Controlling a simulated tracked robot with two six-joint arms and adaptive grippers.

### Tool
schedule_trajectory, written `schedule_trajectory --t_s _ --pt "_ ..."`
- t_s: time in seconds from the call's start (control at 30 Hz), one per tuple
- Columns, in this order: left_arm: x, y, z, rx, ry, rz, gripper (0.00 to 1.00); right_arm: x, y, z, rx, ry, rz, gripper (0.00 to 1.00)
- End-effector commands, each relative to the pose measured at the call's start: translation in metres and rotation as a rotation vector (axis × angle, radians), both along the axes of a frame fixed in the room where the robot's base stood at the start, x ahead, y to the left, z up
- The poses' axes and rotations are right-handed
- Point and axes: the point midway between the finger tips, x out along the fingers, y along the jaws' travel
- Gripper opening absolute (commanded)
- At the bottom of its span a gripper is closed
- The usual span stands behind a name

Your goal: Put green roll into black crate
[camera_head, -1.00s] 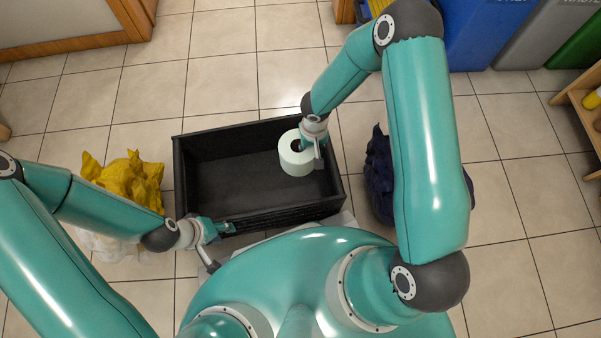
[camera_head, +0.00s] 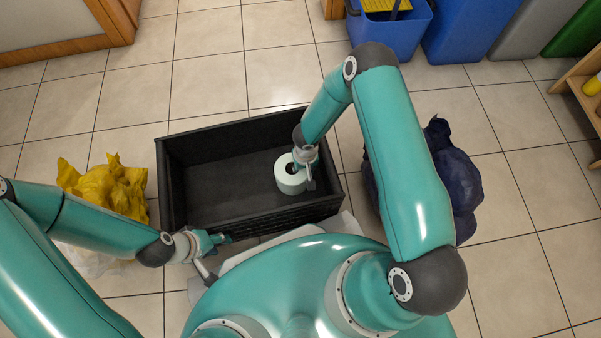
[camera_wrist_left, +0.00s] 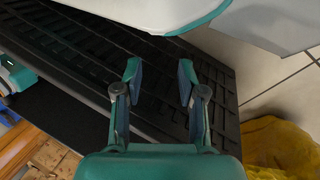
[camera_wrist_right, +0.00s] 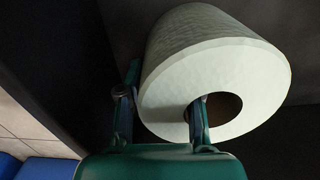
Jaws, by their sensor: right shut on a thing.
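The pale green roll (camera_head: 289,181) is inside the black crate (camera_head: 190,219), toward its right end. My right gripper (camera_head: 301,167) reaches down into the crate and is shut on the roll's wall, one finger in its hole and one outside. The right wrist view shows the roll (camera_wrist_right: 205,60) large and close, with the right gripper's fingers (camera_wrist_right: 160,115) around its wall. Whether the roll touches the crate floor I cannot tell. My left gripper (camera_head: 222,239) is at the crate's near left corner. In the left wrist view its fingers (camera_wrist_left: 160,85) are apart and empty, over the crate's ribbed side.
A yellow bag (camera_head: 108,187) lies left of the crate, with a whitish bag (camera_head: 90,262) below it. A dark blue bag (camera_head: 458,185) stands to the right. Blue bins (camera_head: 470,30) stand at the back. Tiled floor beyond the crate is clear.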

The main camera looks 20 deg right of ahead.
Motion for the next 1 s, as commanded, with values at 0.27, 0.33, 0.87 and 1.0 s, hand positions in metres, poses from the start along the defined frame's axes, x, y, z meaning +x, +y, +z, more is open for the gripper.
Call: schedule_trajectory --t_s 0.27,0.33,0.87,1.0 --pt "0.000 0.000 -0.001 0.000 0.000 0.000 0.40 0.000 0.000 -0.002 0.000 0.000 -0.001 0.00" --pt "0.000 0.000 -0.003 0.000 0.000 0.000 0.40 0.000 0.000 -0.004 0.000 0.000 -0.001 0.00" --pt "0.000 0.000 -0.002 0.000 0.000 0.000 0.40 0.000 0.000 -0.003 0.000 0.000 -0.001 0.60" --pt "0.000 0.000 0.006 0.000 0.000 0.000 0.40 0.001 0.000 0.009 0.000 -0.002 -0.001 0.60"
